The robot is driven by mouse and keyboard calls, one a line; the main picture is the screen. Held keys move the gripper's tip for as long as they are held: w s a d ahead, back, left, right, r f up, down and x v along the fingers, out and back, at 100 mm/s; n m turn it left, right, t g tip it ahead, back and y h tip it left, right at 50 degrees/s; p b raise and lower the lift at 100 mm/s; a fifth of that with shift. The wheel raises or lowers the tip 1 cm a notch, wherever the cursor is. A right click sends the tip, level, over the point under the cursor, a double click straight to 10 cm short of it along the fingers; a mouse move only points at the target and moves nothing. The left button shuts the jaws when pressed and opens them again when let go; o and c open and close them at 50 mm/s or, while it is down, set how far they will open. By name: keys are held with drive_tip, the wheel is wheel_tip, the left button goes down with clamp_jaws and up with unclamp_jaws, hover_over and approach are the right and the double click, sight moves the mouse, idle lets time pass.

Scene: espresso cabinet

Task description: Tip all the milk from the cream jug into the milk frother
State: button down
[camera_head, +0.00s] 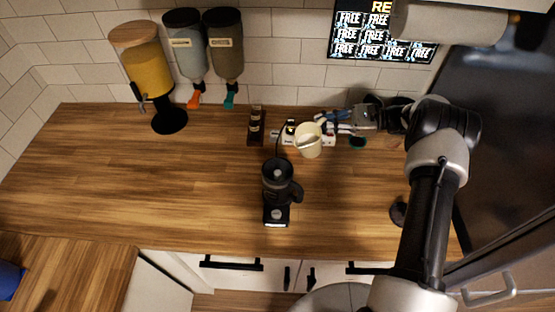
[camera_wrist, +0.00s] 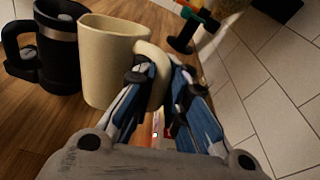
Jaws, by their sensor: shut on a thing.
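The cream jug (camera_head: 309,141) is a cream-coloured vessel near the back of the wooden counter. My gripper (camera_head: 327,124) reaches it from the right and is shut on its handle. In the wrist view the jug (camera_wrist: 110,62) looks close to upright, and my gripper's fingers (camera_wrist: 158,80) close around its handle. The milk frother (camera_head: 276,183) is a black jug with a handle on a dark base, in front and to the left of the cream jug. It also shows in the wrist view (camera_wrist: 60,50), left of the jug. I cannot see the milk clearly.
A small dark rack (camera_head: 256,125) stands behind the frother. A white power strip (camera_head: 290,137) lies behind the jug. A juice dispenser (camera_head: 145,70) and two wall dispensers (camera_head: 187,45) are at the back left.

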sight(316, 132)
drive_tip(key=shift+n+t+h, duration=0.3)
drive_tip(key=shift+n+h, duration=0.6)
drive_tip(key=r+p, duration=0.1)
drive_tip(key=p, duration=0.1)
drive_tip(key=s+a+r+p, duration=0.1)
drive_tip(key=p, duration=0.1)
drive_tip(key=s+a+r+p, duration=0.1)
drive_tip(key=r+p, duration=0.1)
drive_tip(key=shift+s, duration=0.1)
drive_tip(key=shift+s+a+r+n+h+p, duration=0.3)
drive_tip(key=shift+s+a+p, duration=0.1)
drive_tip(key=shift+p, duration=0.55)
drive_tip(key=shift+s+a+r+n+t+h+p, duration=0.3)
drive_tip(key=shift+r+p, duration=0.25)
drive_tip(key=shift+p, duration=0.25)
drive_tip(key=shift+s+a+r+n+t+h+p, duration=0.15)
drive_tip(key=shift+s+a+r+n+h+p, duration=0.25)
drive_tip(key=shift+r+p, duration=0.35)
drive_tip(key=shift+s+a+r+n+t+h+p, duration=0.2)
drive_tip(key=shift+s+r+n+t+h+p, duration=0.15)
drive_tip(key=shift+p, duration=0.55)
drive_tip(key=shift+a+r, duration=0.1)
drive_tip(key=shift+r, duration=0.15)
